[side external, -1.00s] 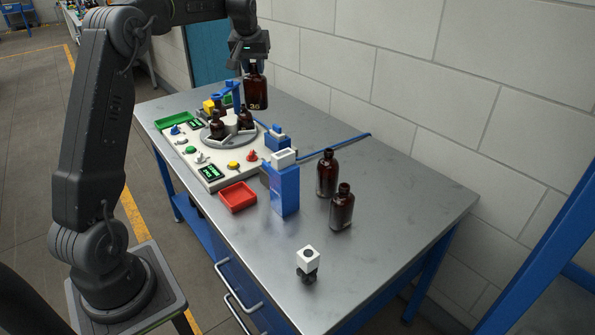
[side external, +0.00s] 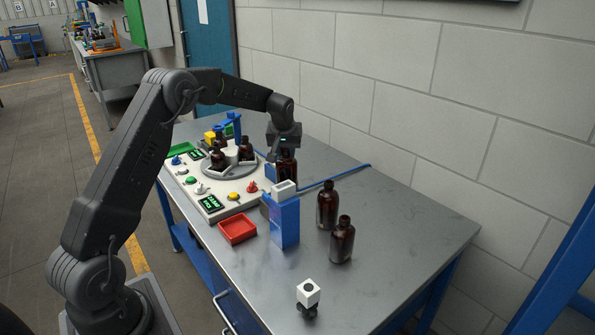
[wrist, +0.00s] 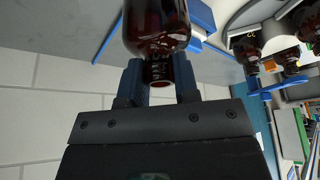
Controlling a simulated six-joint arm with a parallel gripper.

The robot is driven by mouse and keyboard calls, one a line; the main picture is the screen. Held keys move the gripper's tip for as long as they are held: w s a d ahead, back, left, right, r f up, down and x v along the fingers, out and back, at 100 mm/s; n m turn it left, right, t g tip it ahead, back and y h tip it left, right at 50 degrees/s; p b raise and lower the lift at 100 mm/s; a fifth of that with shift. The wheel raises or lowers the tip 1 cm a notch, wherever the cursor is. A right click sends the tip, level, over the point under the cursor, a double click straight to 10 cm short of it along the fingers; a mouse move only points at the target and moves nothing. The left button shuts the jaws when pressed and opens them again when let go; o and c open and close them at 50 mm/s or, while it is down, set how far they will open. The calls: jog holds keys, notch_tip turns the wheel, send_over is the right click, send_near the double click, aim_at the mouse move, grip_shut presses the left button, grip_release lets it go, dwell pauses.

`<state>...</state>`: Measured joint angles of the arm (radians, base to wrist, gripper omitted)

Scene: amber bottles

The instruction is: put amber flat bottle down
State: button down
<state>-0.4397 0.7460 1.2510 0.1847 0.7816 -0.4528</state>
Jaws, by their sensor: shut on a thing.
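My gripper (side external: 284,150) is shut on the neck of an amber bottle (side external: 287,172). It holds the bottle upright, just right of the round turntable and behind the blue block. The block hides the bottle's base, so I cannot tell whether it touches the table. In the wrist view, the two fingers of my gripper (wrist: 160,82) are on either side of the neck of the amber bottle (wrist: 155,25). Two other amber bottles stand upright on the bare table, a farther one (side external: 327,206) and a nearer one (side external: 342,242).
A grey turntable (side external: 228,170) carrying amber bottles sits on a white control panel. A blue block with a white top (side external: 285,222), a red tray (side external: 237,231) and a small white-topped item (side external: 308,292) stand nearer. The table's right side is clear.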

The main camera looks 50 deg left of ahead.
notch_tip(320, 180, down, 6)
jog(key=w+d, duration=0.2)
jog(key=shift+w, duration=0.35)
jog(key=shift+d, duration=0.1)
jog(key=shift+f, duration=0.15)
jog(key=c, duration=0.9)
grip_release()
jog(key=shift+o, duration=0.2)
